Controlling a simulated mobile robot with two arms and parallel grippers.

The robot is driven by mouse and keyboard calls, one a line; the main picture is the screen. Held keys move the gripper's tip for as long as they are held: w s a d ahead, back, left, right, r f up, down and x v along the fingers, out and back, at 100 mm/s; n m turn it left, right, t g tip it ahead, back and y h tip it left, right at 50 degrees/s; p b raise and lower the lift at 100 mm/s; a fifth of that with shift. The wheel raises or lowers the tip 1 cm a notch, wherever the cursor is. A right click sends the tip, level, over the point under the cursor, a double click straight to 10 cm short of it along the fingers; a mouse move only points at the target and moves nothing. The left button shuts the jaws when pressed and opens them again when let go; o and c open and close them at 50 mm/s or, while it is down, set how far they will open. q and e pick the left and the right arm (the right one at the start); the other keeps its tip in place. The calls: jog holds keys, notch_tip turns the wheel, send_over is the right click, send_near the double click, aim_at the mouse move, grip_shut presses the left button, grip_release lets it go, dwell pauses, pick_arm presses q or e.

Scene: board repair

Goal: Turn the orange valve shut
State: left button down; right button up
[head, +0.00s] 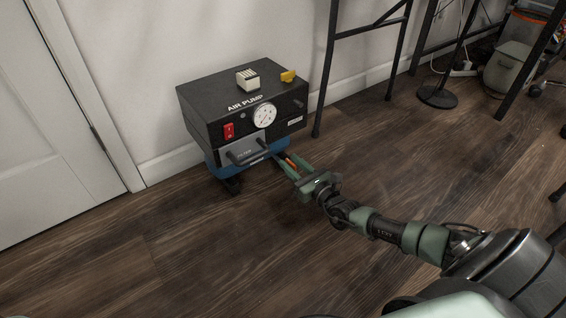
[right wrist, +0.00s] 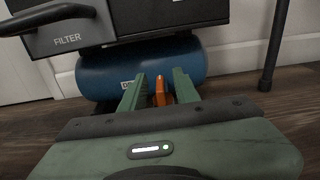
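The orange valve (right wrist: 160,92) shows in the right wrist view in front of the blue tank, low under the air pump's black housing. A small orange part of it (head: 291,163) also shows in the head view. My right gripper (right wrist: 160,76) is open, with one green finger on each side of the valve and a narrow gap visible on both sides. In the head view the right gripper (head: 284,157) reaches to the front of the pump from the lower right. The valve's base is partly hidden by the gripper. My left gripper is not in view.
The air pump (head: 212,105) has a gauge (head: 264,115), a red switch (head: 229,131) and a filter drawer with a dark handle (right wrist: 50,17) close to the upper left of the gripper. A black stand leg (right wrist: 273,45) is to the right. The wooden floor in front is clear.

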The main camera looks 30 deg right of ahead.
jog(key=shift+w+a+b, duration=0.1)
jog(key=shift+w+b, duration=0.6)
jog(key=shift+w, duration=1.1)
